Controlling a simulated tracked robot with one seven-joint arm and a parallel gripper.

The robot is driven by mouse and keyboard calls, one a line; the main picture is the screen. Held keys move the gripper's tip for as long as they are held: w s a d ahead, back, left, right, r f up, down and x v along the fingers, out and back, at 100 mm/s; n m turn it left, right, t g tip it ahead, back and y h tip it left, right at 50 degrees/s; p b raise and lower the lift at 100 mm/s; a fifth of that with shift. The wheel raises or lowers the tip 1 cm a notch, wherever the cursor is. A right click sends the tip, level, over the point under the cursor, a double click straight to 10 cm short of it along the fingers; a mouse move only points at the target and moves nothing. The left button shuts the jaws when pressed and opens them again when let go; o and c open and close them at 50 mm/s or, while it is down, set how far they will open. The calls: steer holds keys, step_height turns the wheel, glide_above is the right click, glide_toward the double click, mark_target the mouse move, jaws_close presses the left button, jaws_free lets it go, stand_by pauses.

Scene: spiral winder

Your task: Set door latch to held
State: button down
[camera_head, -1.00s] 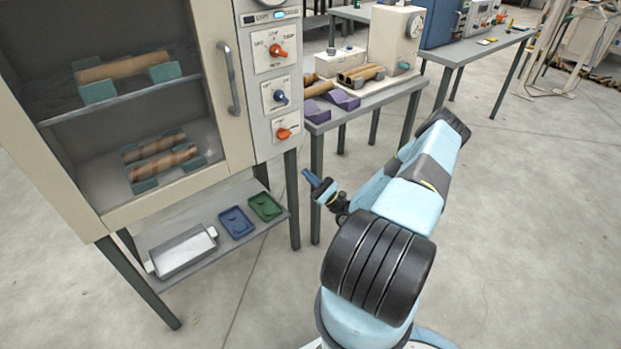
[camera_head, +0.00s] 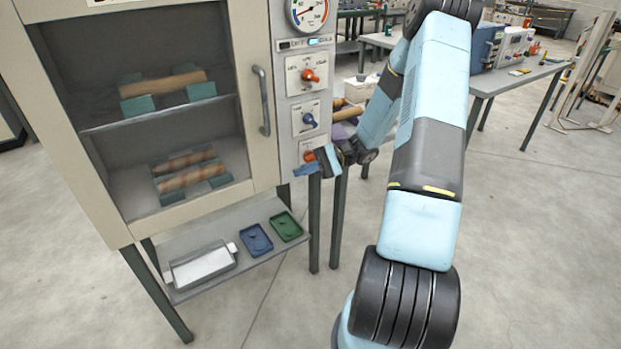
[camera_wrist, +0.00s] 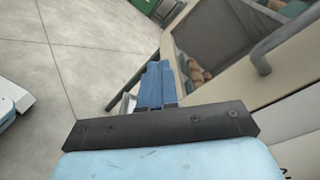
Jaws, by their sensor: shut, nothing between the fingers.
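A cabinet with a glazed door and a grey vertical handle (camera_head: 262,101) stands at left; the door looks shut. On the panel right of it are a red knob (camera_head: 309,75), a blue knob (camera_head: 310,120) and a lower orange knob (camera_head: 309,156), partly covered by my gripper. The panel labels are too small to read, so I cannot tell which knob is the latch. My gripper (camera_head: 303,170) is shut and empty, its blue fingers in front of the panel's lower end. In the wrist view the fingers (camera_wrist: 155,80) are together, with the door handle (camera_wrist: 262,58) at right.
A round gauge (camera_head: 308,12) sits above the panel. Below the cabinet a shelf holds a metal tray (camera_head: 200,264), a blue tray (camera_head: 256,240) and a green tray (camera_head: 286,226). A side table behind my arm is partly hidden.

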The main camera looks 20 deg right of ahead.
steer(key=s+a+r+n+t+h, duration=0.1)
steer(key=s+r+n+t+h, duration=0.2)
steer(key=s+r+h, duration=0.5)
steer(key=s+a+r+n+t+h, duration=0.2)
steer(key=s+r+h, duration=0.7)
steer(key=s+r, duration=0.7)
steer(key=shift+s+a+r+n+t, duration=0.25)
steer(key=shift+r+n+t, duration=0.7)
steer(key=shift+r, duration=1)
steer(key=shift+w+a, duration=0.1)
